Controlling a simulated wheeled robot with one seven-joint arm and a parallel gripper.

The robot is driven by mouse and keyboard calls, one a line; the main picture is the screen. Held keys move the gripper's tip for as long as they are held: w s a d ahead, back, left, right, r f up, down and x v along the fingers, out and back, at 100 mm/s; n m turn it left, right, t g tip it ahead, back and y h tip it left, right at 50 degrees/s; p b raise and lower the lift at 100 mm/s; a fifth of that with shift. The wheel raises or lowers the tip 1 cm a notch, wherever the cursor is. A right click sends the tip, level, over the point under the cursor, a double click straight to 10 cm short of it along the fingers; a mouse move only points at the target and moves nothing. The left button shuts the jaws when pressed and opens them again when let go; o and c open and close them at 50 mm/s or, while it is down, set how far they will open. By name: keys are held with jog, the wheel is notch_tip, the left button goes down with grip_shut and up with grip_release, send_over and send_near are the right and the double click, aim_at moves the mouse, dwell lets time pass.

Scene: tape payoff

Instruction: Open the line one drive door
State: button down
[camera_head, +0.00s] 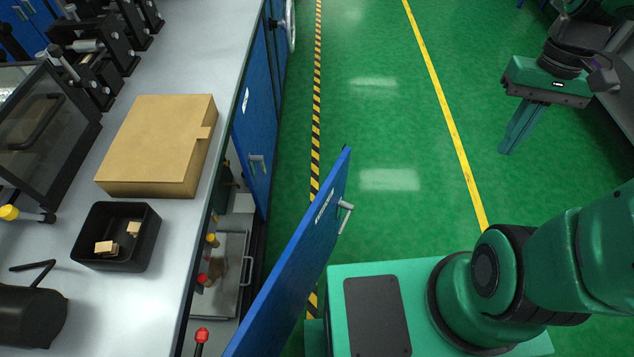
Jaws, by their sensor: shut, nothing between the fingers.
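A blue door (298,262) under the bench stands swung out wide, with a grey lever handle (345,216) and a white label too small to read. Behind it the cabinet interior shows. Farther along, a second blue door (251,125) is closed, with its own handle (257,163) and an unreadable label. I cannot tell from the labels which is the line one drive door. My gripper (507,148) is at the upper right, over the green floor, shut and empty. It is well apart from both doors and points downward.
The grey bench (165,235) holds a cardboard box (155,145), a black bin (118,262) with small blocks, and black machines. Inside the open cabinet is a grey tray panel (228,270) with red and yellow knobs. The floor (385,130) between the bench and my gripper is clear.

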jog(key=w+a+f+n+h, duration=0.1)
jog(key=w+a+f+n, duration=0.1)
jog(key=w+a+n, duration=0.5)
jog(key=w+a+f+n+h, duration=0.1)
jog(key=w+a, duration=0.4)
jog(key=a, duration=0.7)
jog(key=a+f+n, duration=0.4)
jog(key=a+f, duration=0.1)
jog(key=a, duration=0.7)
jog(key=s+a+f+n, duration=0.25)
jog(key=a+f, duration=0.25)
jog(key=a, duration=0.5)
jog(key=s+d+f, duration=0.2)
jog(key=d+f, duration=0.3)
jog(key=f, duration=0.4)
jog(key=shift+s+d+f+h, duration=0.15)
jog(key=shift+s+f+h, duration=0.1)
jog(key=shift+f+h, duration=0.15)
